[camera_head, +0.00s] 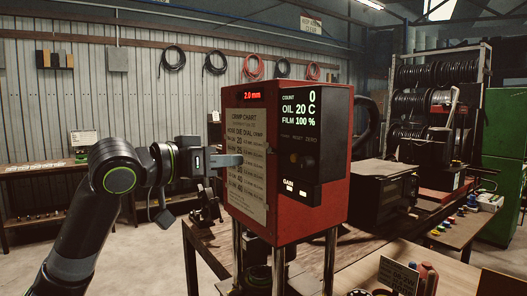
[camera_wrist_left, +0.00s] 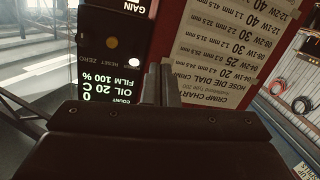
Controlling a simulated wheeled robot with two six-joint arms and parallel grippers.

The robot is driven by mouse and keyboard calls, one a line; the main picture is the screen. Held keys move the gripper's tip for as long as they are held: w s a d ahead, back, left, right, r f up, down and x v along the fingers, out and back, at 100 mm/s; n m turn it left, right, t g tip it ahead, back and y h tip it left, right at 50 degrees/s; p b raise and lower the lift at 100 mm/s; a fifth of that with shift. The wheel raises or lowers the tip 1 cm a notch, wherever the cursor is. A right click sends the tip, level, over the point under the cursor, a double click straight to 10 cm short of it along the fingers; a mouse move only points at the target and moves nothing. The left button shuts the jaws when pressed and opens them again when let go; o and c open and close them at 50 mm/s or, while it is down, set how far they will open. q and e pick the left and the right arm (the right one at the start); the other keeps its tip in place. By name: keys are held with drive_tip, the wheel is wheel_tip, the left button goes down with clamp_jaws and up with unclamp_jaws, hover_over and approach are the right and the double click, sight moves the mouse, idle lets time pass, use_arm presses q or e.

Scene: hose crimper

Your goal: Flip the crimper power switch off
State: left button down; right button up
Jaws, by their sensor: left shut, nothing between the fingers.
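The red crimper (camera_head: 262,222) stands on the bench with a black control panel (camera_head: 300,110) on its right face. Its display is lit with COUNT 0, OIL 20 C and FILM 100 %. Small controls sit under the label row; I cannot clearly tell the power switch or its position. The wrist view shows the panel upside down, with an orange round control (camera_wrist_left: 112,42) and a pale one (camera_wrist_left: 134,62). My left gripper (camera_head: 238,160) is shut and empty, in front of the crimp chart (camera_head: 247,190), left of the panel. My right gripper is not in view.
A dark box-shaped unit (camera_head: 385,190) stands right of the crimper on the wooden bench (camera_head: 340,262). A small sign (camera_head: 398,276) and a red bottle (camera_head: 427,277) stand at the front right. Hose reels (camera_head: 430,100) fill the rack behind.

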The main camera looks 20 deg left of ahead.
use_arm(q)
drive_tip(key=h, duration=0.1)
approach(281, 121)
drive_tip(key=v, duration=0.4)
drive_tip(key=shift+w+f+m, duration=0.1)
drive_tip(key=shift+f+m, duration=0.15)
drive_tip(key=shift+m, duration=0.05)
drive_tip(key=shift+d, duration=0.1)
drive_tip(key=p+x, duration=0.4)
drive_tip(key=x, duration=0.6)
drive_tip(key=shift+w+d+r+p, duration=0.1)
drive_tip(key=shift+r+p, duration=0.15)
drive_tip(key=shift+p, duration=0.1)
drive_tip(key=f, duration=0.1)
drive_tip(key=s+f, duration=0.1)
drive_tip(key=f, duration=0.1)
drive_tip(key=shift+s+p, duration=0.15)
drive_tip(key=shift+p, duration=0.15)
drive_tip(key=shift+s+a+f, duration=0.25)
drive_tip(key=shift+f, duration=0.15)
drive_tip(key=shift+d, duration=0.1)
